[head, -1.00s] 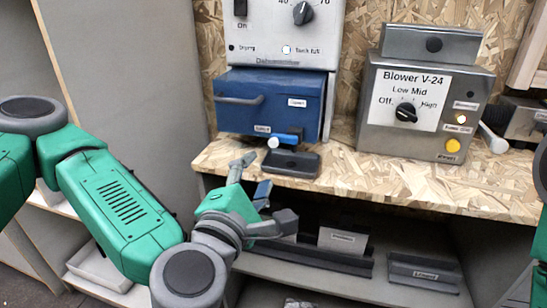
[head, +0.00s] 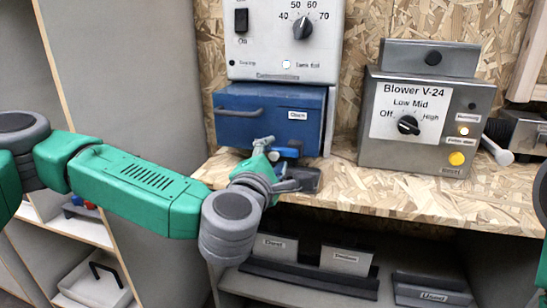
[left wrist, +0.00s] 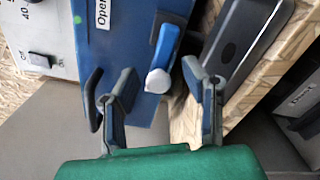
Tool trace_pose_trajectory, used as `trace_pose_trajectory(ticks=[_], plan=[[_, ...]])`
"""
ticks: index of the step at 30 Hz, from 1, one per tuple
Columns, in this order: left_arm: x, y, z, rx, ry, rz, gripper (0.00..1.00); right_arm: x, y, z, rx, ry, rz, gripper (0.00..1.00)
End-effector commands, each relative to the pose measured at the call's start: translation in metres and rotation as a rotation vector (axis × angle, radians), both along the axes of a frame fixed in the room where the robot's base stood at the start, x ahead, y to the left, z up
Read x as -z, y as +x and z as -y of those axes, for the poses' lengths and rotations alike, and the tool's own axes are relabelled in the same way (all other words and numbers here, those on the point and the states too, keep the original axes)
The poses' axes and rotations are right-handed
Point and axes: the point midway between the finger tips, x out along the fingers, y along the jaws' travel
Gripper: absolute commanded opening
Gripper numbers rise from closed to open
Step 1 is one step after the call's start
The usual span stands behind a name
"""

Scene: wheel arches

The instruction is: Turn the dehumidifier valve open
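The dehumidifier valve has a blue lever (left wrist: 165,48) with a round white end (left wrist: 157,82) in the left wrist view. It sits low on the front of the blue dehumidifier tank (head: 262,128); in the head view the lever (head: 288,152) is partly hidden by my gripper. My left gripper (left wrist: 160,90) is open. Its two fingers stand apart on either side of the white end, with no clear contact. In the head view my left gripper (head: 276,164) is just in front of the valve. My right gripper is out of view.
A black tray (head: 306,178) lies on the shelf beside the valve, close to one finger. The grey Blower V-24 box (head: 425,125) stands to the right on the wooden shelf (head: 370,190). Labelled bins (head: 345,262) are on the lower shelf.

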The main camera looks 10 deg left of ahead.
Motion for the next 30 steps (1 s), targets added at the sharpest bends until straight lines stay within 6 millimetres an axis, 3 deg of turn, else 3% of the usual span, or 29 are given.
trace_pose_trajectory(ticks=[1,4,30], plan=[[0.000,0.000,0.000,0.000,0.000,0.000,0.36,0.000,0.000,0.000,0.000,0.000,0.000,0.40],[0.000,0.000,0.000,0.000,0.000,0.000,0.01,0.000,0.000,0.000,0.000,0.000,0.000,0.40],[-0.004,-0.001,0.000,0.001,0.063,0.004,0.00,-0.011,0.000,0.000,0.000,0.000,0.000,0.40]])
